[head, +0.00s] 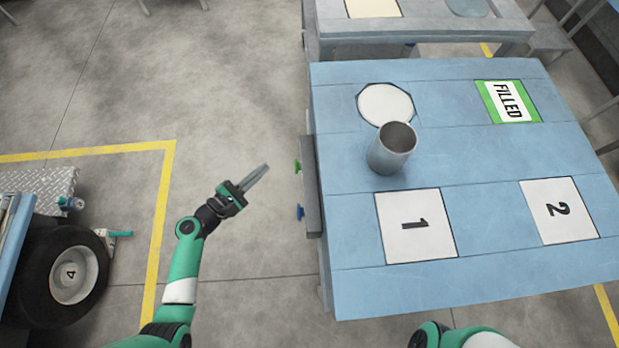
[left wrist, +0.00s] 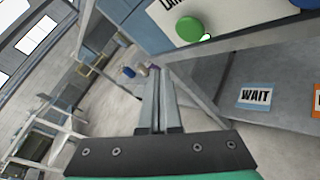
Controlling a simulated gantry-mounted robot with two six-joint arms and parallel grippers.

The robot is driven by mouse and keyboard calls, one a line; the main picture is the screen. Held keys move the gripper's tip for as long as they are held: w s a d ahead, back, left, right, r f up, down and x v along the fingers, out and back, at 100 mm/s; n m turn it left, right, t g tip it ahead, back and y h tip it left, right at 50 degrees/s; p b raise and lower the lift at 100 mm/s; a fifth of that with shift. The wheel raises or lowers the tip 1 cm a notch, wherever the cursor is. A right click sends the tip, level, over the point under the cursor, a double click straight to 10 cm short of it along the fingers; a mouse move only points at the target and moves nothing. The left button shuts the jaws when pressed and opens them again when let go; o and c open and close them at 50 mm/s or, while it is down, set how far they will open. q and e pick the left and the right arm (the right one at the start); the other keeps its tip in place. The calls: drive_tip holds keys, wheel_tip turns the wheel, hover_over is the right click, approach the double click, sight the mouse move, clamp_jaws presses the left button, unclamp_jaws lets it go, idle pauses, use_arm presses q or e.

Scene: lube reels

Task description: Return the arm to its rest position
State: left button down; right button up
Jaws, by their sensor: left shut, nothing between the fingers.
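My left gripper (head: 256,176) is shut and empty, held over the grey floor to the left of the blue table (head: 465,285). Its closed fingers also show in the left wrist view (left wrist: 157,85), with nothing between them. My left arm reaches up from the bottom of the head view. Part of my right arm shows at the bottom edge, but its gripper is out of view.
A metal cup (head: 390,150) stands on the table beside a white octagonal plate (head: 385,103). Pads marked 1 (head: 415,245), 2 (head: 572,228) and FILLED (head: 507,115) lie there. A green button (head: 297,167) and blue button (head: 300,212) jut from the table's left side. A wheeled cart (head: 45,185) stands left.

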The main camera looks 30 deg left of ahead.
idle(0.3)
use_arm(q)
drive_tip(key=w+d+r+m+t+h+p, duration=0.1)
drive_tip(key=w+d+r+m+h+p, duration=0.2)
drive_tip(key=r, duration=0.8)
drive_tip(key=w+d+r+m+h+p, duration=0.15)
drive_tip(key=w+d+r+m, duration=0.3)
drive_tip(key=r, duration=0.75)
drive_tip(key=w+d+r+m+t+h+p, duration=0.1)
drive_tip(key=w+d+r+m+h+p, duration=0.25)
drive_tip(key=r, duration=0.75)
drive_tip(key=d+r+m+t+h+p, duration=0.1)
drive_tip(key=d+r+m, duration=0.3)
drive_tip(key=r, duration=0.7)
drive_tip(key=d+r+m+p, duration=0.2)
drive_tip(key=r+m, duration=0.3)
drive_tip(key=r, duration=0.5)
drive_tip(key=s+d+r+m+t+p, duration=0.1)
drive_tip(key=s+r+m+t, duration=0.3)
drive_tip(key=r, duration=0.9)
drive_tip(key=s+a+r+m+t+y, duration=0.35)
drive_tip(key=s+a+r+y, duration=0.35)
drive_tip(key=s+y, duration=0.25)
wheel_tip(320, 180, up, 38)
drive_tip(key=w+p, duration=0.1)
drive_tip(key=p, duration=3.7)
drive_tip(key=shift+w+a+f+t, duration=0.15)
drive_tip(key=shift+w+t, duration=0.15)
drive_tip(key=shift+t, duration=0.05)
